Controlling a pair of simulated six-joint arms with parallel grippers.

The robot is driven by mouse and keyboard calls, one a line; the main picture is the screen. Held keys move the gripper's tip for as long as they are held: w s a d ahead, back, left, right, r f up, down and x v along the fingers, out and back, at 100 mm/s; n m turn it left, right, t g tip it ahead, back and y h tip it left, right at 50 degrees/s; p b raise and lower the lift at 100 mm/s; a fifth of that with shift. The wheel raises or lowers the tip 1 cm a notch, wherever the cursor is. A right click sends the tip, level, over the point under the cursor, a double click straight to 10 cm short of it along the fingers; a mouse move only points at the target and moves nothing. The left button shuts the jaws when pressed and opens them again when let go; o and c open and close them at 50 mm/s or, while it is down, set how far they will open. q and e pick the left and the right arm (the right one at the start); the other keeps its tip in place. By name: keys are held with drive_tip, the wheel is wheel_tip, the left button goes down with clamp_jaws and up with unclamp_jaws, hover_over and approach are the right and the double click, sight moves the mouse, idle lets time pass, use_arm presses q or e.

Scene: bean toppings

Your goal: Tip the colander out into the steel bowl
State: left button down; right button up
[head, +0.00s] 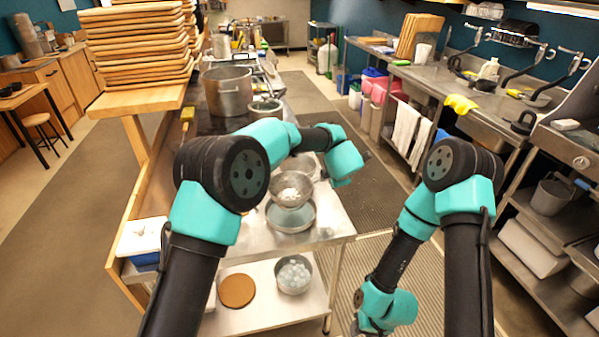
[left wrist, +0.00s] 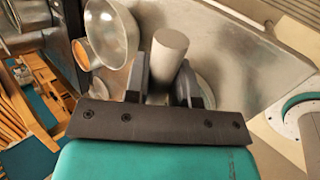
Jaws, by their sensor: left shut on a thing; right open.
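The colander (head: 290,188) is a steel basin with white pieces in it, over the cart top in the head view. It seems to overlap a wider round steel bowl (head: 291,222) just below it; whether they touch I cannot tell. In the left wrist view a steel basin (left wrist: 111,35), seemingly the colander, lies left of the fingers. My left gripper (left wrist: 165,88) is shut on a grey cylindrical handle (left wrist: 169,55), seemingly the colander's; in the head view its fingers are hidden. My right gripper (head: 357,327) hangs low right of the cart, open and empty.
The cart's lower shelf holds a bowl of pale balls (head: 294,275) and a round brown board (head: 237,290). A large pot (head: 227,92) and stacked wooden trays (head: 137,45) stand behind. A white container (head: 142,236) is at left. The sink counter (head: 470,115) lines the right.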

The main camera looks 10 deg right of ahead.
use_arm(q)
drive_tip(key=shift+r, duration=2.55)
drive_tip(key=shift+w, duration=0.2)
